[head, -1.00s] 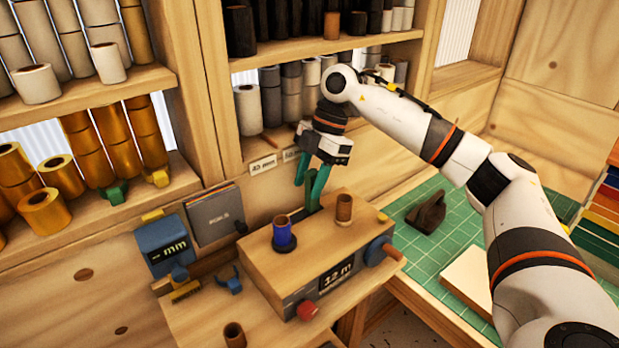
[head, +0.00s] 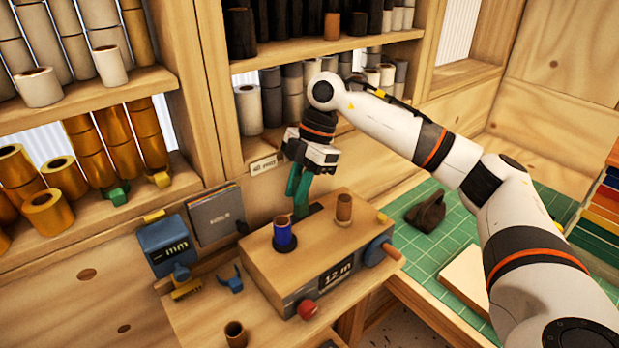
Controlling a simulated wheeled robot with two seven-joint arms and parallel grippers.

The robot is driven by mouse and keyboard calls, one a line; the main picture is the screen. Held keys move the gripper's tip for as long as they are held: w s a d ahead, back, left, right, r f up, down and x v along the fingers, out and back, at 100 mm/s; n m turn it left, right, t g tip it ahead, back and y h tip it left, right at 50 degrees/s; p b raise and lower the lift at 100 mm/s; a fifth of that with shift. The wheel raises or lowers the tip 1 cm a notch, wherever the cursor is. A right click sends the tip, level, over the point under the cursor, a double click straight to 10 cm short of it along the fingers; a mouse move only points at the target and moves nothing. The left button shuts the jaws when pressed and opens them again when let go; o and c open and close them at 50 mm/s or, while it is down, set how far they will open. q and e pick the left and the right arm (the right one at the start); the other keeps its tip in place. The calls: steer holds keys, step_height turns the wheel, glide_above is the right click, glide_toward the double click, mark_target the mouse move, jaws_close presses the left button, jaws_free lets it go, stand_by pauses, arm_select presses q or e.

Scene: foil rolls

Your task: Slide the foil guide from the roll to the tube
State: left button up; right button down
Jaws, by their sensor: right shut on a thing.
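The wooden winding box has a blue foil roll (head: 284,237) on its left spindle and a brown tube (head: 344,207) on its right one. Both stand upright. My right gripper (head: 298,204) reaches down at the box's back edge, just behind and right of the roll. Its green fingers are close together and shut on what seems to be the foil guide, which the fingers largely hide. A dark green piece (head: 313,209) shows at the right of the fingertips; I cannot tell if it belongs to the guide. My left gripper is not in view.
The box (head: 262,262) carries a 12 m display, a red knob (head: 307,309) and a blue side crank (head: 379,249). A blue mm gauge (head: 165,247) stands left. Shelves of rolls rise behind. A green mat (head: 462,228) holds a dark tool (head: 427,211) at right.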

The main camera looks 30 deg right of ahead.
steer(key=shift+s+a+r, duration=0.1)
steer(key=shift+a, duration=1.05)
steer(key=c, duration=1.6)
jaws_free()
steer(key=o, duration=0.3)
steer(key=shift+a, duration=0.15)
steer(key=b+v, duration=0.2)
steer(key=v, duration=1)
steer(key=shift+a, duration=0.1)
